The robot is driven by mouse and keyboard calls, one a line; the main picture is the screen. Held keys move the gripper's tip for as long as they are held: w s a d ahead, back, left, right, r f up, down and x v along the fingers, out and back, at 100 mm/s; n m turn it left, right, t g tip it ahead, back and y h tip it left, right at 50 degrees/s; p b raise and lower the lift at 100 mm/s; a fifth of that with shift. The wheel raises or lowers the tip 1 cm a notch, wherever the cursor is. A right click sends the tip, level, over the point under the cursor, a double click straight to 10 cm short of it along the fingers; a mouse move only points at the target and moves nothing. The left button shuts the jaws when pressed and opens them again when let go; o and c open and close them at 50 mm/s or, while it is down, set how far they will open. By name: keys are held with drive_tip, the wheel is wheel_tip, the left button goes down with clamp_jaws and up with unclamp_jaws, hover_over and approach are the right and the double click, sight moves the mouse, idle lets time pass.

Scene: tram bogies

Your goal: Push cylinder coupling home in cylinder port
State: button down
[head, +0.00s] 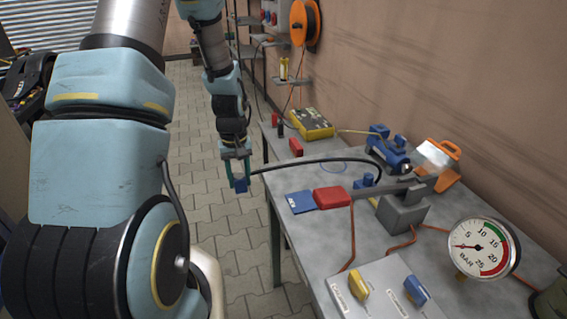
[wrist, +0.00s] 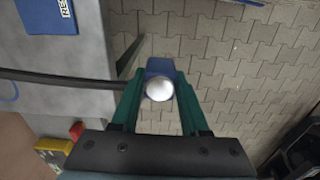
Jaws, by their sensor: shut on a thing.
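My gripper (head: 239,172), with green fingers, is shut on a blue coupling (head: 241,186) at the end of a black hose (head: 318,160). It holds the coupling over the paved floor, left of the table edge. In the wrist view the gripper (wrist: 160,92) has the blue coupling (wrist: 160,66) between its fingers, with a round silver part facing the camera. The hose (wrist: 60,79) runs left over the table. A blue cylinder (head: 386,152) lies at the back of the table, well apart from the gripper. I cannot make out its port.
The grey table (head: 305,240) carries a red block (head: 331,197), a blue booklet (head: 300,202), a grey vice-like block (head: 403,212), and an orange-framed lamp (head: 437,160). In front are a pressure gauge (head: 483,248) and a panel with yellow and blue levers (head: 385,290). Open floor lies left.

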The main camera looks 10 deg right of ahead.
drive_tip(key=a+f, duration=0.2)
drive_tip(key=a, duration=0.4)
drive_tip(key=a+f, duration=0.3)
drive_tip(key=a, duration=0.4)
drive_tip(key=shift+s+f, duration=0.35)
